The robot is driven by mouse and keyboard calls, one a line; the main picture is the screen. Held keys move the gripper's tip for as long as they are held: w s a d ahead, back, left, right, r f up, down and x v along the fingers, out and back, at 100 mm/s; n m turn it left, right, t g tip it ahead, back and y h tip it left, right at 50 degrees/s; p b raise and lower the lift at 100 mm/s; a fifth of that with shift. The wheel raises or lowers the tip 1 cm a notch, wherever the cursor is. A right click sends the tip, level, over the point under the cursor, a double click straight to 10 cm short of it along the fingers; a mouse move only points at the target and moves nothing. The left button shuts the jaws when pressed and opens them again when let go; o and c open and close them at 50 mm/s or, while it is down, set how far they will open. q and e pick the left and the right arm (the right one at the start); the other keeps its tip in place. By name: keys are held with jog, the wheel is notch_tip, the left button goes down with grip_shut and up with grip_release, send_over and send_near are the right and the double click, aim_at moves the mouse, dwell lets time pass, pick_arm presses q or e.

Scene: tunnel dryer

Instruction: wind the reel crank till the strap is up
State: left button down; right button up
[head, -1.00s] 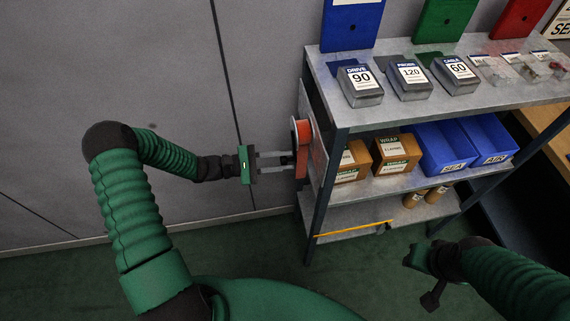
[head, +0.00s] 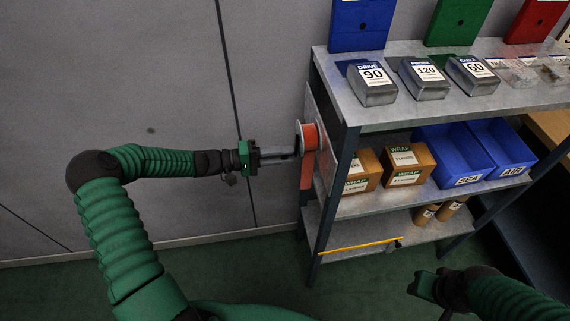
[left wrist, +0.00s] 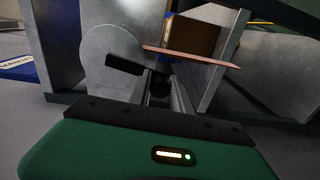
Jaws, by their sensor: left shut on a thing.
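The reel (head: 309,137), a pale disc with orange strap on it, is mounted on the shelf rack's left side. The orange strap (head: 306,174) hangs below it along the rack side. In the left wrist view the reel's grey disc (left wrist: 112,58) carries a dark crank arm (left wrist: 122,65), and the strap (left wrist: 190,56) stands out edge-on. My left gripper (head: 290,155) reaches the reel from the left. Its fingers are shut on the dark crank knob (left wrist: 160,86), which they partly hide. My right gripper (head: 420,284) is at the lower right, away from the reel; its finger opening is unclear.
The rack's top shelf (head: 420,107) holds several labelled grey boxes. Wrap cartons (head: 406,164) and blue bins (head: 455,158) stand on the middle shelf. A yellow rod (head: 358,246) lies along the lowest shelf's front. The wall left of the rack is bare.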

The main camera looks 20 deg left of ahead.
pick_arm(q)
jog(key=shift+w+a+f+m+b, duration=0.15)
jog(key=shift+w+a+m+b, duration=0.45)
jog(key=shift+m, duration=0.3)
jog(key=shift+w+a+r+m+b, duration=0.1)
jog(key=shift+w+r+m+b, duration=0.25)
jog(key=shift+m, duration=0.35)
jog(key=c, duration=1.6)
grip_release()
jog(key=shift+o, duration=0.7)
jog(key=shift+a, duration=0.15)
jog(key=f+v, duration=0.1)
jog(key=v, duration=1.5)
jog(key=shift+s+a+r+b, duration=0.25)
jog(key=shift+s+r+b, duration=0.05)
jog(key=shift+r, duration=0.15)
